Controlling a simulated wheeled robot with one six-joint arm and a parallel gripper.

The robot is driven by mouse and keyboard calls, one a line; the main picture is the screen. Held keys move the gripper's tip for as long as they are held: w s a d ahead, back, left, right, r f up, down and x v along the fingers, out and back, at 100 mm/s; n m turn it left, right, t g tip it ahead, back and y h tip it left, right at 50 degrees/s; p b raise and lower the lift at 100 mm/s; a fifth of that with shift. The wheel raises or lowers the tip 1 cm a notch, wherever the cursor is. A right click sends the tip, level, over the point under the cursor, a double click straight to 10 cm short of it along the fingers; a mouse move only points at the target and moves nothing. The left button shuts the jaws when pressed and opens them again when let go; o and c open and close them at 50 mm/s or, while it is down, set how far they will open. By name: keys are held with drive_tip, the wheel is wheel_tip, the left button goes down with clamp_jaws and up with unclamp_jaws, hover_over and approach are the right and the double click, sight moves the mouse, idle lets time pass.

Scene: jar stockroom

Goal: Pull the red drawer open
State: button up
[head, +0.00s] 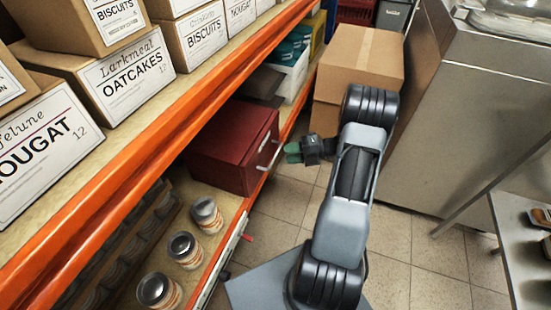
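A dark red drawer unit (232,146) sits on the lower shelf, left of centre in the head view. Its front faces right and bears pale metal handles, one higher (263,145) and one lower (270,160). The front is seen at a steep angle, and I cannot tell whether any drawer stands out a little. My gripper (291,153), with dark green fingers, is just right of the handles and points left at the front. It seems a little apart from them. The fingers overlap in this view, so their opening does not show. No held thing shows.
Orange shelf beams (150,145) run along the left. Jars (184,250) stand on the lower shelf in front of the drawer unit. Cardboard boxes (362,57) are stacked behind my arm. A steel cabinet (440,130) stands at right. Tiled floor (290,200) lies open between.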

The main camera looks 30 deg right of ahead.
sight(276, 155)
drive_tip(key=shift+b+x, duration=0.5)
drive_tip(key=shift+x, duration=2.35)
clamp_jaws()
